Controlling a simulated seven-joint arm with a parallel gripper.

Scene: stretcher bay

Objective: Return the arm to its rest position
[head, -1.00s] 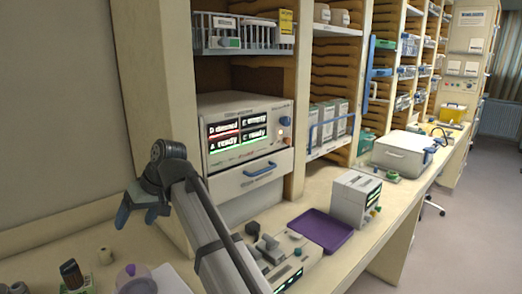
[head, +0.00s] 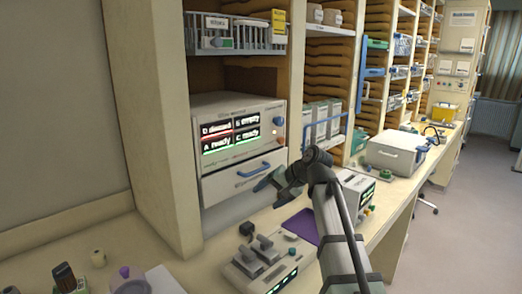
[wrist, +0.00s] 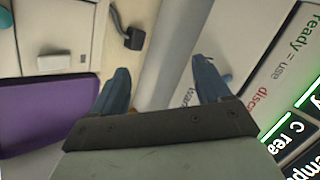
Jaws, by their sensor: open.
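My gripper (head: 270,187) is in front of the drawer of the white device, above the counter, in the head view. In the wrist view its two blue fingers stand wide apart with nothing between them (wrist: 163,82). My arm reaches up from the bottom of the head view and hides part of the purple tray and the small grey box behind it.
The white device (head: 236,109) has a lit screen and a blue-handled drawer (head: 245,182). A purple tray (head: 302,226) and a device with grey levers (head: 257,268) lie on the counter. A white case (head: 395,153) stands farther right. Small items stand at the lower left.

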